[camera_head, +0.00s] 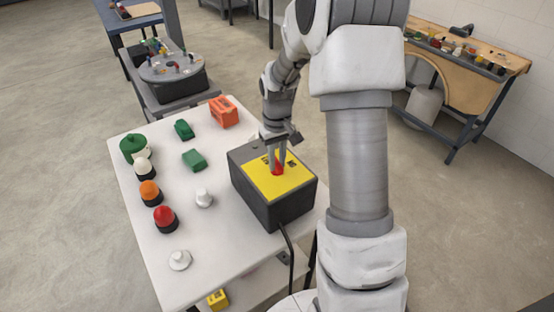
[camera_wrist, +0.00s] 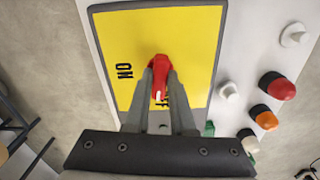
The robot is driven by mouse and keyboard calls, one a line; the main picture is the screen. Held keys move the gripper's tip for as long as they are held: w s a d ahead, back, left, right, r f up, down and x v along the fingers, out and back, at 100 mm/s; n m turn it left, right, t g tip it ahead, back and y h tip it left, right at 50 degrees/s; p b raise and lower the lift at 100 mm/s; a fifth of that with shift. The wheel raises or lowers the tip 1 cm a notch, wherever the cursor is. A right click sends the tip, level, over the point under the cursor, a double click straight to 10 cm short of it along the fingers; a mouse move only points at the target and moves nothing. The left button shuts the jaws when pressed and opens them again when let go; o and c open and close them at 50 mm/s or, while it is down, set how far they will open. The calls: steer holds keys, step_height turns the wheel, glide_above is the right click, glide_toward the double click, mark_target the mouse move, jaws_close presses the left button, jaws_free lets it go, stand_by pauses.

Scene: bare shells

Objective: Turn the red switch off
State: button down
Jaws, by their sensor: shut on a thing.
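The red switch (camera_head: 277,169) sits on the yellow top plate (camera_head: 262,185) of a dark box (camera_head: 285,212) at the table's right side. In the wrist view the red switch (camera_wrist: 159,66) stands between my two fingers, with a white mark near its lower end. My gripper (camera_head: 274,158) comes down from above and is shut on the switch; it also shows in the wrist view (camera_wrist: 160,80). "ON" reads on the plate left of the switch. Other lettering below the switch is partly hidden by my fingers.
The white table (camera_head: 222,240) also holds red (camera_head: 164,216), orange (camera_head: 150,190) and white (camera_head: 143,166) domed items, white knobs, green pieces and an orange block (camera_head: 224,112). A black cable hangs from the box. A wooden workbench (camera_head: 470,50) stands at back right.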

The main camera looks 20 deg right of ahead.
mark_target(277, 162)
steer(key=shift+n, duration=1.1)
steer(key=c, duration=0.8)
jaws_free()
steer(key=shift+o, duration=0.2)
step_height(277, 162, up, 18)
steer(key=shift+f+p, duration=0.25)
steer(key=shift+p, duration=0.2)
steer(key=s+a+r+m+t, duration=0.1)
steer(key=s+a+r, duration=0.2)
steer(key=s, duration=0.2)
steer(key=s+a+r+t, duration=0.1)
steer(key=s+a+r, duration=0.2)
steer(key=s, duration=0.2)
steer(key=s+a+m+t, duration=0.1)
steer(key=s, duration=0.5)
steer(key=s+a+f+t, duration=0.1)
steer(key=s+a+t, duration=0.1)
steer(key=s, duration=0.4)
steer(key=shift+s+a+m+t, duration=0.25)
steer(key=shift+m+t, duration=0.05)
steer(key=shift+m, duration=0.1)
